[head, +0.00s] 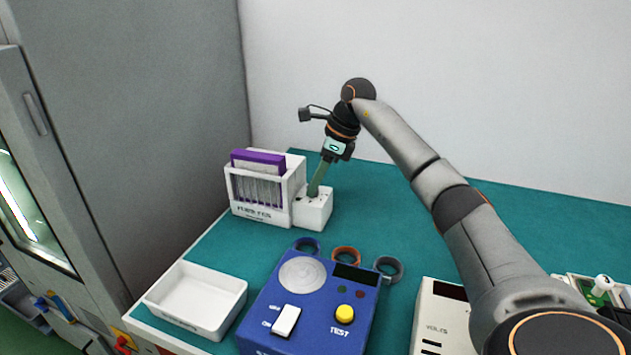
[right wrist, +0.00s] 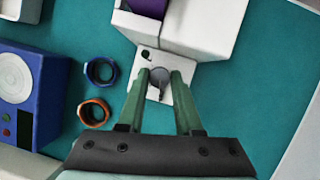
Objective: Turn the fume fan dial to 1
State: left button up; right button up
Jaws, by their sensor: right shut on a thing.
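The fume fan dial (right wrist: 160,76) is a small round grey knob with a dark pointer mark, on a white box (head: 316,214) beside the white rack. In the right wrist view the box's bare top (right wrist: 148,98) shows a few small dark marks, too small to read. My right gripper (right wrist: 160,80) has its green fingers shut on the knob, one on each side. In the head view the right gripper (head: 314,190) reaches down onto the box top, and its fingers hide the knob. My left gripper is not in view.
The white rack (head: 258,212) with purple-topped sheets stands against the box's left side. A blue tester (head: 270,322), several rings (head: 345,255) and an empty white tray (head: 196,296) lie nearer. A white meter (head: 435,315) is at front right. The green bench behind is clear.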

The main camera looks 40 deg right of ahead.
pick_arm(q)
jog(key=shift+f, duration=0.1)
pick_arm(e)
grip_shut()
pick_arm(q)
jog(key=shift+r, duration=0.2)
